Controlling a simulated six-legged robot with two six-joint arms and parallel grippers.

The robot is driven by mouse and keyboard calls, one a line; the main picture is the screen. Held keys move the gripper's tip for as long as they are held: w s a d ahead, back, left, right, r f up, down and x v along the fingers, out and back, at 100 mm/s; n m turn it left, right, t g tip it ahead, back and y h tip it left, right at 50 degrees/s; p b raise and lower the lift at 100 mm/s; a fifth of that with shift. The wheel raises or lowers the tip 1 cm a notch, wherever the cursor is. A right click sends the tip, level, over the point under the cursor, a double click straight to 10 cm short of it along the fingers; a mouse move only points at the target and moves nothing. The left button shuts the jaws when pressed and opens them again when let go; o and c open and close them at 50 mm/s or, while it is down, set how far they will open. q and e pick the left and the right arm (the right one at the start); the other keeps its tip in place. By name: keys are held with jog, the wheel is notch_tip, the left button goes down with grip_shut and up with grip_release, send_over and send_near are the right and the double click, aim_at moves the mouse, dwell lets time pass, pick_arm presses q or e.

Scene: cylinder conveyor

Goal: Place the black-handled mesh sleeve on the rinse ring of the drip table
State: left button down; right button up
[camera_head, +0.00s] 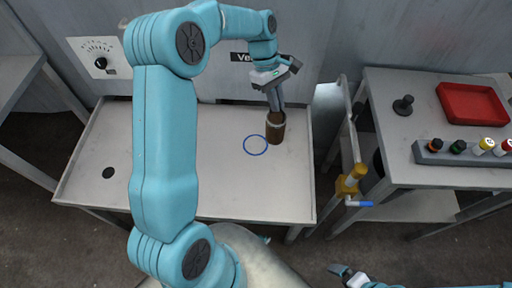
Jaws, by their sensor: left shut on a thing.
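My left gripper (276,101) is shut on the upper end of a brown, cylinder-shaped sleeve (276,130). The sleeve hangs about upright, just to the right of a thin blue ring (247,153) marked on the pale drip table (228,185). I cannot tell whether its lower end touches the table. Its handle is hidden at the fingers, and its mesh is too small to make out. My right gripper (341,270) shows only at the bottom edge, away from the table, and its jaws are unclear.
A black disc (108,173) lies at the table's left. A dial panel (98,62) is on the back wall. On the right, a side table holds a red tray (472,104), a black knob (403,105) and a rack (432,155) of several coloured-top items. A brass valve (350,181) stands between the tables.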

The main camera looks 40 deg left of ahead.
pick_arm(q)
jog(key=a+r+n+t+y+b, duration=0.1)
jog(key=a+r+n+t+b, duration=0.25)
jog(key=a+r+n, duration=0.4)
notch_tip(320, 180, down, 21)
jog(key=s+n+b, duration=0.1)
jog(key=b, duration=0.3)
jog(key=shift+a+r+n, duration=0.15)
jog(key=shift+a+n, duration=0.2)
jog(key=shift+a, duration=0.05)
jog(key=c, duration=1.6)
grip_release()
jog(key=shift+f, duration=0.2)
jog(key=o, duration=0.3)
jog(key=shift+o, duration=0.2)
jog(key=p+v, duration=0.2)
jog(key=v, duration=1)
jog(key=shift+r, duration=0.2)
